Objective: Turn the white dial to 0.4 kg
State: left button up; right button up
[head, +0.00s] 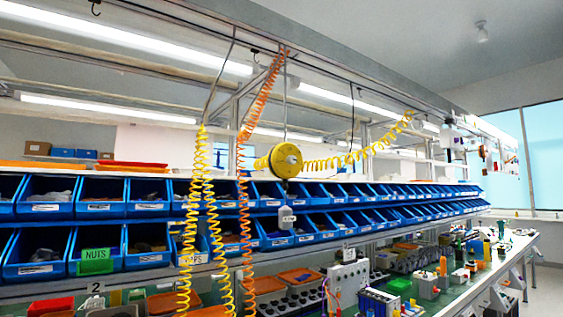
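I cannot make out a white dial or any kg markings in the head view. A white panel box (348,287) with small dark round features stands on the bench at the lower middle; its details are too small to tell. Neither my left nor my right gripper is in view.
Two rows of blue bins (100,198) run along the bench. Yellow coiled hoses (200,190) and an orange coiled hose (243,190) hang in front. A yellow reel (285,160) hangs overhead with a grey block (286,218) below it. The green bench top (452,292) holds many tools.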

aim_at(291, 160)
jog(key=i+l+u, duration=0.25)
jog(key=i+l, duration=0.15)
jog(key=l, duration=0.25)
jog(key=i+l+u, duration=0.15)
jog(key=l, duration=0.2)
jog(key=i+l+u, duration=0.15)
jog(key=l, duration=0.25)
jog(key=i+l+u, duration=0.1)
jog(key=i+l, duration=0.15)
jog(key=l, duration=0.15)
jog(key=i+l+u, duration=0.15)
jog(key=l, duration=0.25)
jog(key=i+l+u, duration=0.15)
jog(key=l, duration=0.25)
jog(key=l+u, duration=0.1)
jog(key=l, duration=0.3)
jog(key=i, duration=0.05)
